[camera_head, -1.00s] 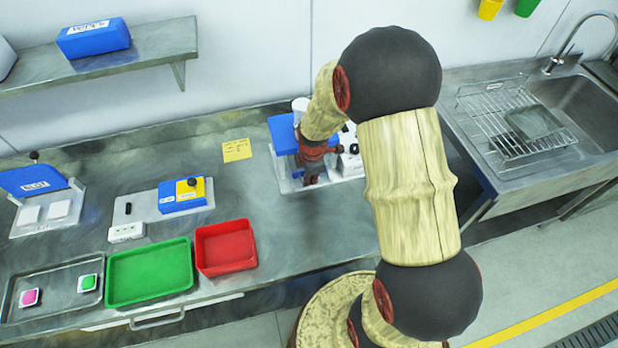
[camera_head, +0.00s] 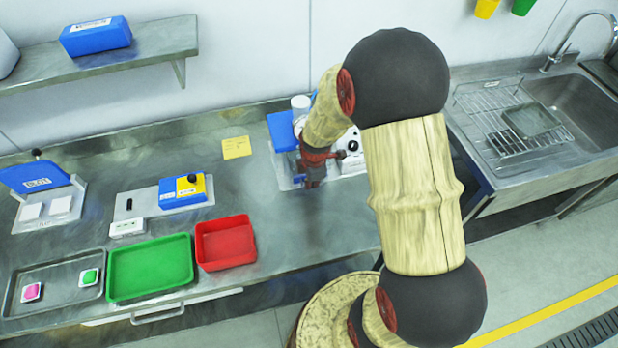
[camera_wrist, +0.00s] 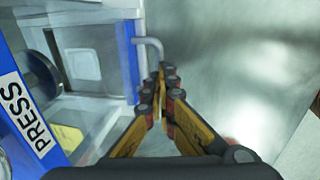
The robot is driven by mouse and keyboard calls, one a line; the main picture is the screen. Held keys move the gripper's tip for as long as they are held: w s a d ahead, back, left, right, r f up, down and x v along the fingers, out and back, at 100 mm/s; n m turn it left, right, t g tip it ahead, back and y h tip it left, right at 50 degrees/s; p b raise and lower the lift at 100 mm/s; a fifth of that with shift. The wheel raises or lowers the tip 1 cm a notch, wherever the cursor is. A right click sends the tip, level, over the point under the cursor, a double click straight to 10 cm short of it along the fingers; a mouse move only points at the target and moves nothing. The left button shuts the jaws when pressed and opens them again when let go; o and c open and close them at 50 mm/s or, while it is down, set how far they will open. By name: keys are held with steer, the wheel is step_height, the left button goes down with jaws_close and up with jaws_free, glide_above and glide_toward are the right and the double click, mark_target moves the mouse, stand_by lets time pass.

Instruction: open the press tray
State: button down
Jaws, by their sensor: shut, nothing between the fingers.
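The blue press (camera_head: 281,130) stands on a pale base plate toward the back of the counter, partly hidden behind my arm. In the wrist view, its blue frame with a PRESS label (camera_wrist: 24,112) fills the left side. The press tray (camera_wrist: 85,62) appears as a pale, clear-walled part within the blue frame. A grey bent handle (camera_wrist: 155,46) sticks out from its side. My gripper (camera_wrist: 167,72) is shut and empty, its tips close beside the handle. I cannot tell whether they touch it. In the head view, my gripper (camera_head: 314,178) is low in front of the press.
A red tray (camera_head: 225,262) and a green tray (camera_head: 150,268) lie left of the press. A blue-and-yellow device (camera_head: 183,192) and a yellow note (camera_head: 236,147) lie farther back. The sink (camera_head: 590,105) is at right. The counter in front of the press is clear.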

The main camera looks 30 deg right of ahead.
steer(key=s+a, duration=0.1)
steer(key=s, duration=0.2)
steer(key=s+a, duration=0.1)
steer(key=s, duration=0.3)
steer(key=s+a+p, duration=0.1)
steer(key=s, duration=0.2)
steer(key=shift+s+f, duration=0.15)
steer(key=shift+s, duration=0.05)
steer(key=shift+s+f, duration=0.15)
steer(key=c, duration=2.5)
jaws_free()
steer(key=shift+o, duration=0.8)
steer(key=shift+s, duration=0.1)
steer(key=o, duration=0.4)
steer(key=shift+c, duration=0.2)
steer(key=shift+w, duration=0.25)
steer(key=shift+r, duration=0.25)
